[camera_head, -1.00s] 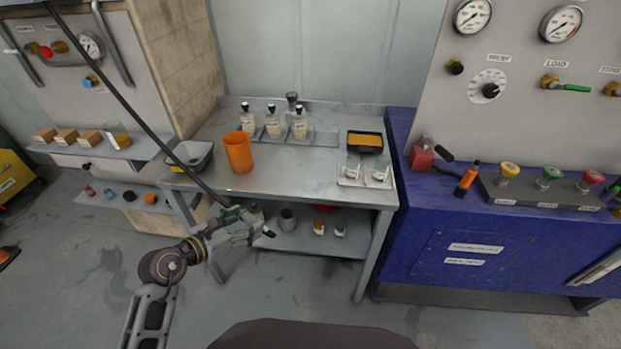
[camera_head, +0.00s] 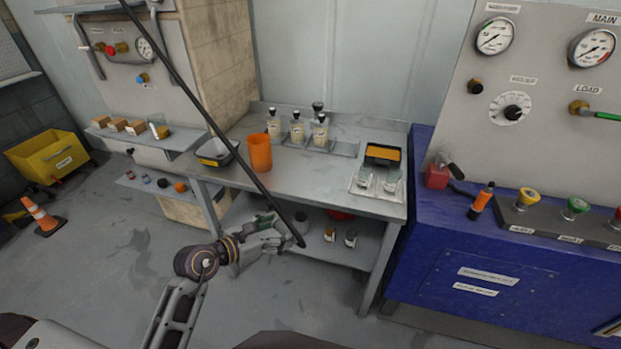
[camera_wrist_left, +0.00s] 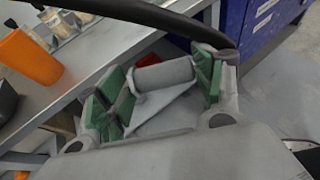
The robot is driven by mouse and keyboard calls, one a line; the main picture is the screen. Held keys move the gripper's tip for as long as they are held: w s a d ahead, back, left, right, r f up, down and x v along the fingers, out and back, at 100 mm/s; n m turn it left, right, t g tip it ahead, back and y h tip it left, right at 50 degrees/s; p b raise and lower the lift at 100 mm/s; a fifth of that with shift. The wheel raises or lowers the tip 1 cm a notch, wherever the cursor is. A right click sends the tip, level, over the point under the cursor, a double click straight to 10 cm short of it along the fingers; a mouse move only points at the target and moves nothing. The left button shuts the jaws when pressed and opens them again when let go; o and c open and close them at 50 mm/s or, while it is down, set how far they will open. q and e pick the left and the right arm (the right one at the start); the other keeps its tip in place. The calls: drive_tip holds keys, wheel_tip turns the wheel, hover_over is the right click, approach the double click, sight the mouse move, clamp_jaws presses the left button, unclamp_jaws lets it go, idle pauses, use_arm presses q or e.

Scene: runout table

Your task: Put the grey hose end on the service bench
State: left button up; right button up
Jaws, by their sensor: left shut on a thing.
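My left gripper (camera_head: 272,232) is in front of the grey metal service bench (camera_head: 320,185), below its top and beside its lower shelf. The black hose (camera_head: 195,98) hangs in from the top of the head view, crosses in front of the bench and reaches the gripper. It also arches past the fingers in the left wrist view (camera_wrist_left: 150,14). The grey hose end is hard to make out in the head view. My right gripper is not in view.
The bench top holds an orange cup (camera_head: 260,153), a grey tray (camera_head: 215,153) at the left, several bottles (camera_head: 297,130) behind, and a yellow-black box (camera_head: 382,156) at the right. Its middle and front are clear. A blue console (camera_head: 460,250) stands right of the bench.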

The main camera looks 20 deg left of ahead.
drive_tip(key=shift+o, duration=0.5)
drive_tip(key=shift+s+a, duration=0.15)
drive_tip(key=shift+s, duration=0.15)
use_arm(q)
drive_tip(key=shift+w+a, duration=0.1)
drive_tip(key=shift+w, duration=0.25)
drive_tip(key=w+a+r+t+b, duration=0.1)
drive_tip(key=w+b, duration=0.1)
drive_tip(key=w, duration=0.6)
drive_tip(key=w+a+r+n+t+b, duration=0.1)
drive_tip(key=w+r+b, duration=0.1)
drive_tip(key=w, duration=0.6)
drive_tip(key=w+a+r+t+b, duration=0.1)
drive_tip(key=w+r+b, duration=0.1)
drive_tip(key=w, duration=0.6)
drive_tip(key=shift+a+t+h+b, duration=0.3)
drive_tip(key=shift+t+b, duration=0.1)
drive_tip(key=shift+b, duration=0.25)
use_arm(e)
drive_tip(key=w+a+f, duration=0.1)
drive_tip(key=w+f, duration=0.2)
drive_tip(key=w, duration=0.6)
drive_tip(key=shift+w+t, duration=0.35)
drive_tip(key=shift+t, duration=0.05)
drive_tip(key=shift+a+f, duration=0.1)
